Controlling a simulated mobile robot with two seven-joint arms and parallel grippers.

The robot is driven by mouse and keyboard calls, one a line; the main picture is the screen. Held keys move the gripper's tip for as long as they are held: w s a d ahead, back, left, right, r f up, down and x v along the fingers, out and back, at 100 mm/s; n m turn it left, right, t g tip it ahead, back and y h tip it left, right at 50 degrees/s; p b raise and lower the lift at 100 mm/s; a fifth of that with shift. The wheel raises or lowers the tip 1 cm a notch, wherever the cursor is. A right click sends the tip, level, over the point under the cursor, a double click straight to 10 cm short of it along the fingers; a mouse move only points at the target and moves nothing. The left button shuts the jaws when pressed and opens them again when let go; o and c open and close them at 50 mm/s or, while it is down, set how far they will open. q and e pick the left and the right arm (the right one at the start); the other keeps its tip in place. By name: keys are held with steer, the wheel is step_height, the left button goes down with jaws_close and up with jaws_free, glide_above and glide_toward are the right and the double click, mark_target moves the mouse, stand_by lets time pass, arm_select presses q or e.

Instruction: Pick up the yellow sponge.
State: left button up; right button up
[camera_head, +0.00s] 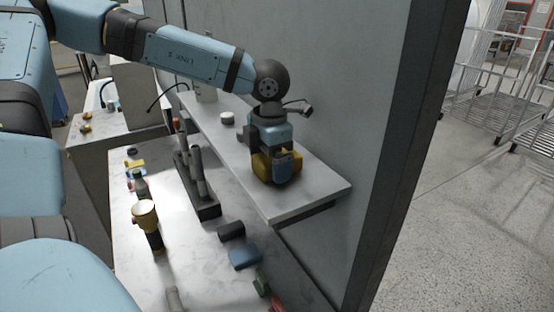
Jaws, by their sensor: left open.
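The yellow sponge (262,165) is on the raised white shelf (312,197), towards its near right end. My left gripper (274,172) points down over the sponge, with its blue-and-dark fingers in front of and around it. The gripper hides much of the sponge, and I cannot tell whether the fingers touch it. The left gripper is open. My right gripper is not in view.
On the lower table are a black rack with upright tools (205,205), a yellow-topped flashlight (148,225) and a blue block (244,258). A grey wall panel (345,100) stands close behind the shelf.

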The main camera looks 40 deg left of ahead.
mark_target(267, 158)
arm_select(q)
steer(key=shift+s, duration=0.1)
steer(key=shift+c, duration=0.8)
steer(key=c, duration=0.9)
steer(key=shift+o, duration=0.2)
steer(key=shift+b, duration=0.3)
steer(key=shift+s+r, duration=0.1)
steer(key=shift+r, duration=0.1)
step_height(267, 158, up, 7)
steer(key=b, duration=0.2)
steer(key=shift+s+f+b, duration=0.15)
steer(key=shift+b, duration=0.15)
steer(key=s+a+b, duration=0.2)
steer(key=s+b, duration=0.2)
steer(key=s, duration=0.5)
steer(key=s+a+b, duration=0.3)
steer(key=s+b, duration=0.2)
steer(key=s, duration=0.4)
steer(key=shift+s+a, duration=0.25)
steer(key=shift+s, duration=0.05)
steer(key=shift+f, duration=0.1)
